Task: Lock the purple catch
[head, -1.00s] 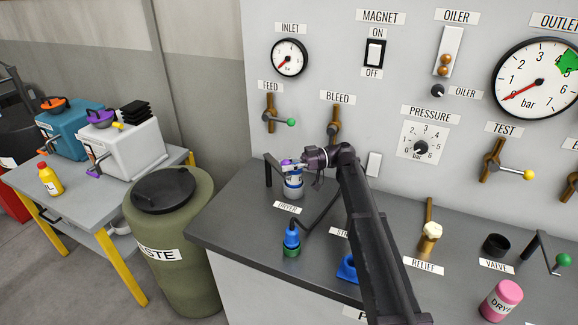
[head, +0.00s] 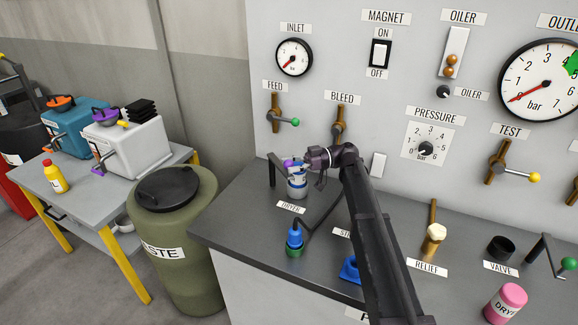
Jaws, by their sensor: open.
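The purple catch (head: 288,163) is a small purple knob by a dark upright bracket (head: 277,171) at the DRYER place. It sits at the top of a white-and-blue canister (head: 297,184), which stands upright on the grey bench. My gripper (head: 307,165) is open, just right of the purple knob at the canister's top. A small gap seems to lie between gripper and knob, but contact cannot be ruled out. The gripper partly hides the canister's top, so whether the catch is locked cannot be told.
A blue plug with a cable (head: 294,238) stands in front of the DRYER label. The BLEED valve (head: 339,122) is on the panel behind my arm. A green waste drum (head: 180,240) is left of the bench (head: 235,222).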

